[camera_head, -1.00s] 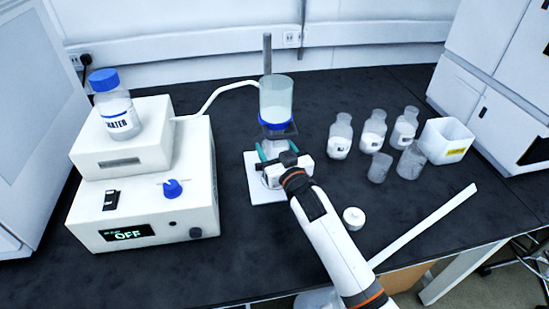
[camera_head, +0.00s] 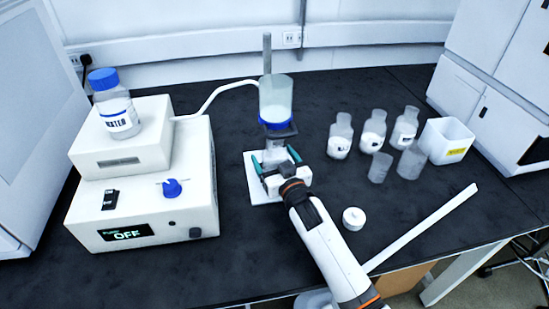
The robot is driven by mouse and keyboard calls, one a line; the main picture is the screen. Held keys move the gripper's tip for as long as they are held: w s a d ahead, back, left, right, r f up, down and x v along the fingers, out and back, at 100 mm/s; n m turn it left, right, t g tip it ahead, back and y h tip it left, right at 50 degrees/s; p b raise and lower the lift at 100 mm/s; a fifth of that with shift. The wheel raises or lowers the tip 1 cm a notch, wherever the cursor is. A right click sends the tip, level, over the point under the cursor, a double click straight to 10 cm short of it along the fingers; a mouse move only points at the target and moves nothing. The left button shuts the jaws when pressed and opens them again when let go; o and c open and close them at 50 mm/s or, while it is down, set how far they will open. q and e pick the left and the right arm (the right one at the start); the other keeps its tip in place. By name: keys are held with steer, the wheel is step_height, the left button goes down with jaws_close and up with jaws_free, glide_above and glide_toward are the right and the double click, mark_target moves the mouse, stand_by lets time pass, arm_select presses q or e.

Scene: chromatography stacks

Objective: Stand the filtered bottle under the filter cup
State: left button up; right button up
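The filter cup (camera_head: 276,97) is a clear cylinder with a blue base ring, held on a stand with a grey rod (camera_head: 267,55) and a white base plate (camera_head: 256,188). A clear bottle (camera_head: 272,147) stands below the cup on the plate, partly hidden by my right gripper. My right gripper (camera_head: 276,159) is low in front of the stand. Its teal fingertips are spread apart, one to each side of the bottle's front, with a visible gap between them. My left gripper is out of view.
A pump box (camera_head: 150,215) with an "OFF" display and a water bottle (camera_head: 116,110) on top stands left. Several glass bottles and beakers (camera_head: 380,167), a white bin (camera_head: 446,141) and a small white cap (camera_head: 353,217) are on the right.

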steer(key=shift+r, duration=0.15)
steer(key=v, duration=1.2)
steer(key=shift+p, duration=0.35)
stand_by(0.6)
